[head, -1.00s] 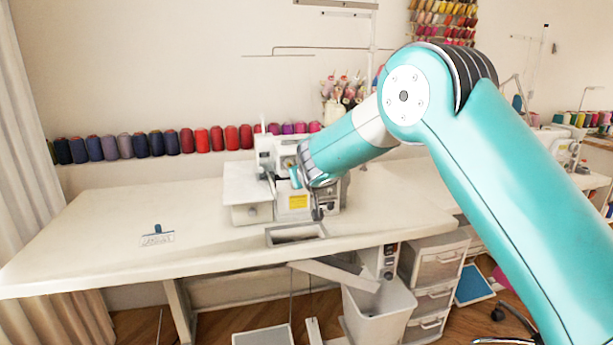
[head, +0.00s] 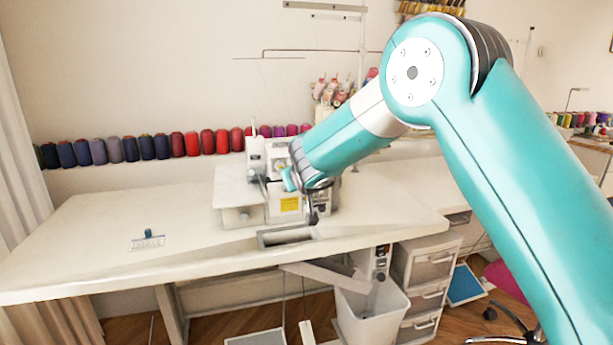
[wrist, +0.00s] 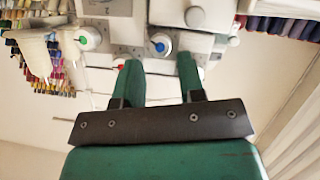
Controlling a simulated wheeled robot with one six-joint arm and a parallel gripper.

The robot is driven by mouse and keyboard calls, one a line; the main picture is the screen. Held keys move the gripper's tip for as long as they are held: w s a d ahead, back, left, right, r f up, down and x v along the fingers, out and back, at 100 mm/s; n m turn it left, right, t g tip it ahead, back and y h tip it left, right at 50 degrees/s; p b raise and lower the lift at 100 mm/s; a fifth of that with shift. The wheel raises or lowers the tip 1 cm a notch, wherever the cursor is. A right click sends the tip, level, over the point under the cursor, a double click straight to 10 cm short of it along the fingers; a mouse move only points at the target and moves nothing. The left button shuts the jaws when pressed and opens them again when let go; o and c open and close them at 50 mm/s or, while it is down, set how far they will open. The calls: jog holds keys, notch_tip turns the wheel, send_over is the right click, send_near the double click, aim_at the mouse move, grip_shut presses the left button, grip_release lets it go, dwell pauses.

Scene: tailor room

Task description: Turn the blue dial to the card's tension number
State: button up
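A white sewing machine (head: 256,166) stands on the table, partly hidden behind my arm. In the wrist view, which looks upside down, the blue dial (wrist: 160,44) has a white rim and sits on the machine's pale face. My gripper (wrist: 159,66) has its two green fingers apart, with nothing between them. The blue dial shows just beyond the fingertips, between them in the picture; I cannot tell whether they touch it. A small card (head: 149,243) with a blue holder stands on the left of the table. Its writing is too small to read.
A green dial (wrist: 88,38) and a red one (wrist: 118,67) sit near the blue dial. The white table (head: 95,225) is mostly clear on its left. Thread cones (head: 162,147) line the wall behind. A bin (head: 372,310) and drawers (head: 424,270) stand below.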

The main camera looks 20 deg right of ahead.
jog(key=b+v, duration=0.1)
jog(key=v, duration=1.3)
jog(key=s+a+f+n+g+y, duration=0.1)
jog(key=s+f+n+g+y, duration=0.15)
jog(key=s+g, duration=0.9)
jog(key=s+a+f+n+g+y, duration=0.2)
jog(key=s+f+y, duration=0.1)
jog(key=s, duration=1.8)
notch_tip(320, 180, up, 14)
jog(key=p, duration=1.3)
jog(key=shift+s, duration=0.5)
jog(key=shift+d+f+n, duration=0.1)
jog(key=shift+f+n, duration=0.1)
jog(key=shift+n, duration=0.05)
